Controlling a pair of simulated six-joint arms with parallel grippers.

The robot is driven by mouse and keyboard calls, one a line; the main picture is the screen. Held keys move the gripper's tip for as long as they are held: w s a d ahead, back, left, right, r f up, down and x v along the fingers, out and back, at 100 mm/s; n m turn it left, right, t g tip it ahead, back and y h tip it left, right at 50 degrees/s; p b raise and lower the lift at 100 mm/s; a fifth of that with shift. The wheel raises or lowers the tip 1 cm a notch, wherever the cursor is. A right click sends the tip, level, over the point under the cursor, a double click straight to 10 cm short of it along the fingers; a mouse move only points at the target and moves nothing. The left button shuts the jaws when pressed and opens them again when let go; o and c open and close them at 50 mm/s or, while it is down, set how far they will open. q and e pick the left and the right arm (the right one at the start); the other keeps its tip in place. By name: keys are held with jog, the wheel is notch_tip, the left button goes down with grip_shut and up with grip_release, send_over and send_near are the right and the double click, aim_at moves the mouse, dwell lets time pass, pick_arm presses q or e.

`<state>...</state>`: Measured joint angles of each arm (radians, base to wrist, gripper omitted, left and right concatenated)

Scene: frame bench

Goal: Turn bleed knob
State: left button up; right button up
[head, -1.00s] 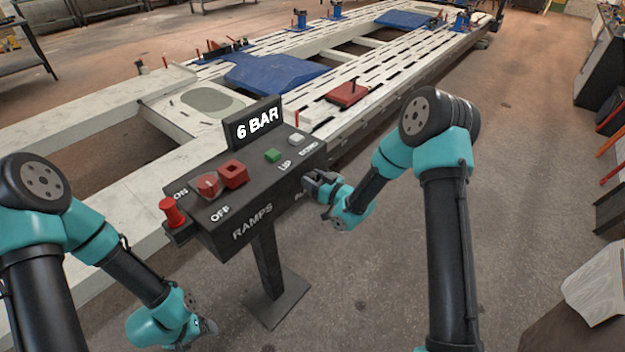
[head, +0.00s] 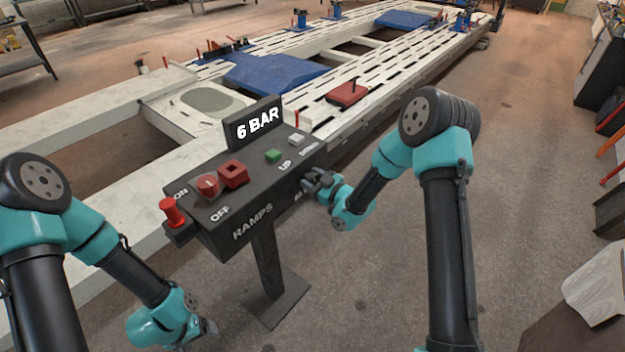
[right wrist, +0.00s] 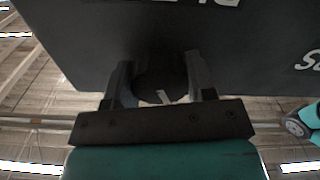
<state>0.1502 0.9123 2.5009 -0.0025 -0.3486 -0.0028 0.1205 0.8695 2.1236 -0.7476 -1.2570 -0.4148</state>
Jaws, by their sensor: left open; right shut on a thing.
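The bleed knob (right wrist: 160,80) is a dark round knob on the black control box (head: 255,205). In the right wrist view it sits between the fingers of my right gripper (right wrist: 161,82), which is shut on it. A small pale mark shows on the knob's near face. In the head view my right gripper (head: 312,182) is at the box's right front face and hides the knob. My left gripper (head: 205,331) is open and empty, low in front of the box, with its fingers hard to see.
The box stands on a post with a floor plate (head: 277,300). A "6 BAR" display (head: 253,122), a red push button (head: 172,211), a red switch (head: 233,174), a green button (head: 272,155) and a white button (head: 296,138) sit on it. The frame bench (head: 400,62) lies behind.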

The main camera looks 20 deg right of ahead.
jog(key=n, duration=0.6)
jog(key=shift+n, duration=0.3)
jog(key=n, duration=0.5)
jog(key=shift+f+n, duration=0.1)
jog(key=shift+n, duration=0.3)
jog(key=o, duration=0.9)
jog(key=shift+s, duration=0.15)
jog(key=v, duration=1.7)
